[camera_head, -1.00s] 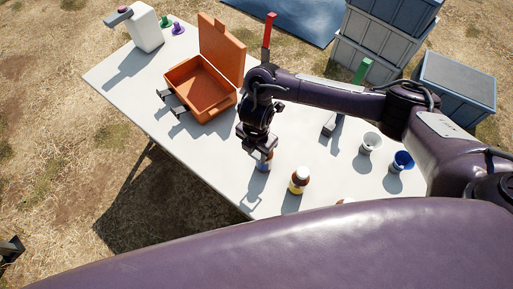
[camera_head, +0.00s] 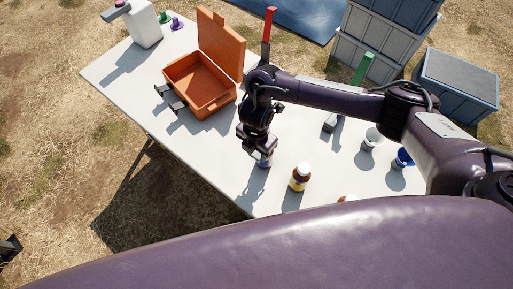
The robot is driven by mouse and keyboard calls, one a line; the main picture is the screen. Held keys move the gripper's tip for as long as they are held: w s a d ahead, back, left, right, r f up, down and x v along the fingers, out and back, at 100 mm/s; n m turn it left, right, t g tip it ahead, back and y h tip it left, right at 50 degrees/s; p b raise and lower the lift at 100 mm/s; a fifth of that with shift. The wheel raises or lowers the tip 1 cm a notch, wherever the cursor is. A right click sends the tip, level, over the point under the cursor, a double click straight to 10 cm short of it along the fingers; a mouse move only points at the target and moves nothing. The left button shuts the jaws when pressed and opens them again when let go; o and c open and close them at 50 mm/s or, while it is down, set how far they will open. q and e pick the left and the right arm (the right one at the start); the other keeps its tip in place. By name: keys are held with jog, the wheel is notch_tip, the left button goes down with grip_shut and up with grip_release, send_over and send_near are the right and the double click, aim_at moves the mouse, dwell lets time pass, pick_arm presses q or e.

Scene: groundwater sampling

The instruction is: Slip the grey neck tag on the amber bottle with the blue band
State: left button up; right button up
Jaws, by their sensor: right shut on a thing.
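My right gripper (camera_head: 257,152) reaches down from the right over the front of the white table (camera_head: 225,160). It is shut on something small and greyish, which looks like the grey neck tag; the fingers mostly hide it. Right below the fingertips stands the bottle with the blue band (camera_head: 264,164). The gripper covers its top, so I cannot tell whether the tag is around its neck. My left gripper is not in view.
An open orange case (camera_head: 202,88) lies behind the gripper, to the left. A white jug (camera_head: 145,27) stands at the far left corner. Another bottle's top (camera_head: 346,198) shows at the front.

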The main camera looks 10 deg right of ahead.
jog(key=shift+f, duration=0.35)
jog(key=o, duration=0.8)
jog(key=shift+o, duration=0.2)
jog(key=shift+w+r, duration=0.1)
jog(key=shift+r, duration=0.45)
notch_tip(320, 180, up, 6)
jog(key=shift+f+p, duration=0.2)
jog(key=shift+p, duration=0.25)
jog(key=shift+r, duration=0.6)
